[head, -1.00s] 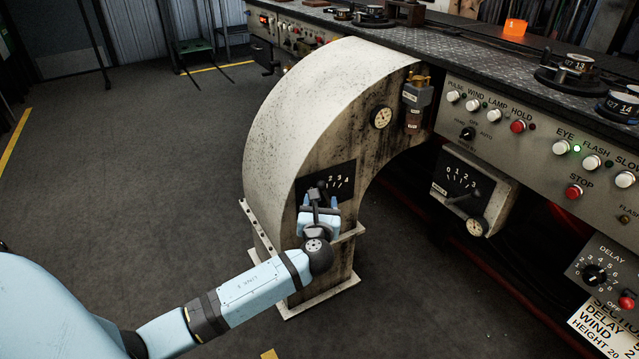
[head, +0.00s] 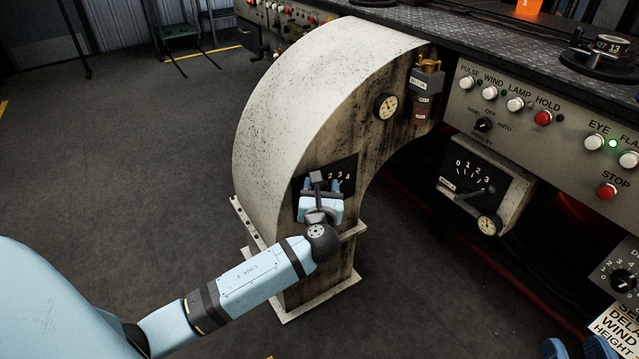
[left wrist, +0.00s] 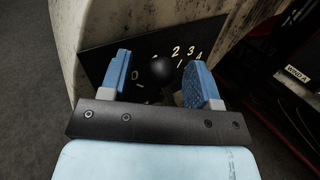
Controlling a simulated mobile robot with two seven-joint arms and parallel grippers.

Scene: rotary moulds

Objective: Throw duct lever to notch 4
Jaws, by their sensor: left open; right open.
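The duct lever shows in the left wrist view as a dark round knob (left wrist: 163,67) in front of a black notch plate (left wrist: 98,58) with white numbers. The 2, 3 and 4 are clear to the right of the knob. The plate (head: 349,166) is on the side of the curved duct (head: 270,120). My left gripper (head: 320,187) is at the plate, its fingers open on either side of the knob with gaps visible. The lever's exact notch and shaft are hidden. My right gripper (head: 577,349) shows only as blue, spread fingertips at the bottom edge.
A second lever (head: 488,191) with its own numbered plate is on a box right of the duct. The control panel (head: 530,120) with several buttons runs along the right. A gauge (head: 386,106) is on the duct above the plate. Open floor (head: 130,170) is at left.

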